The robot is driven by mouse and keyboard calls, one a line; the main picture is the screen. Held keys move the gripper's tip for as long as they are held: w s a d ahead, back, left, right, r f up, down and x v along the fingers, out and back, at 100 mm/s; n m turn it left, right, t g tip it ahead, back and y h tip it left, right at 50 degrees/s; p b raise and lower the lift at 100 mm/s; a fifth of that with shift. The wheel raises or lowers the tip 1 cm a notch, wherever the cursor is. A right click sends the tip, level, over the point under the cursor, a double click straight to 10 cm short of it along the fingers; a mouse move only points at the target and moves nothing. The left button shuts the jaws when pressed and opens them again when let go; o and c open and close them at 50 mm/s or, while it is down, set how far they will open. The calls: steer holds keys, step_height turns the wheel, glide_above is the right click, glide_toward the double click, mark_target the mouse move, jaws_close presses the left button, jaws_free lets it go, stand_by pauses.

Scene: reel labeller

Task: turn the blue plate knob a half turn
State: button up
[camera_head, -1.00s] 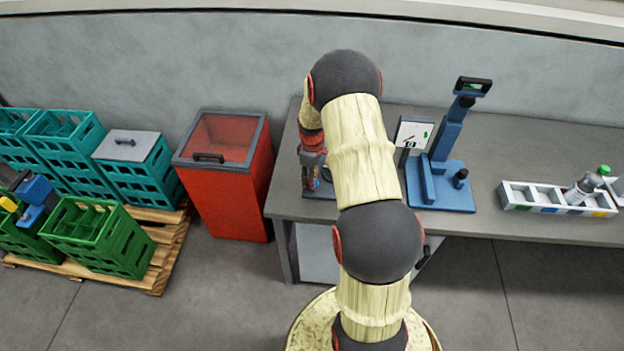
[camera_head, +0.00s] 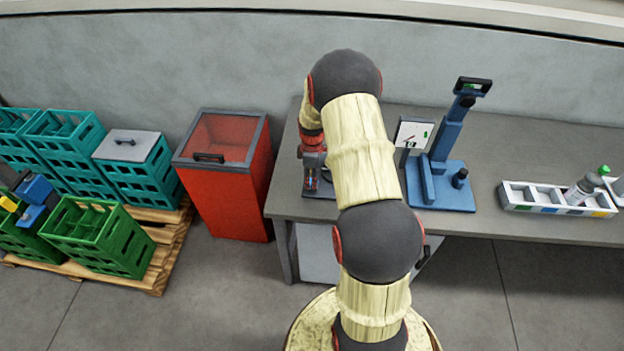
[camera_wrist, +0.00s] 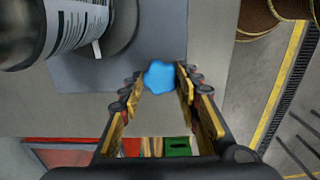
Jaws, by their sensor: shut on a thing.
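The blue plate knob (camera_wrist: 160,77) is a small lobed light-blue knob in the wrist view. It sits at the edge of a grey-blue base plate (camera_wrist: 85,72). My gripper (camera_wrist: 159,82) is shut on the knob, with a finger on each side of it. In the head view my gripper (camera_head: 313,178) points down at the left end of the bench, and my arm hides much of that spot. The knob itself cannot be made out there.
A striped cylinder (camera_wrist: 70,28) lies beside the knob in the wrist view. In the head view a blue stand (camera_head: 440,185) and a white tray (camera_head: 545,200) are on the grey bench (camera_head: 480,228). A red bin (camera_head: 225,190) stands left of the bench.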

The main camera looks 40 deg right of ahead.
steer(key=o, duration=1.2)
steer(key=shift+c, duration=0.2)
step_height(320, 180, up, 12)
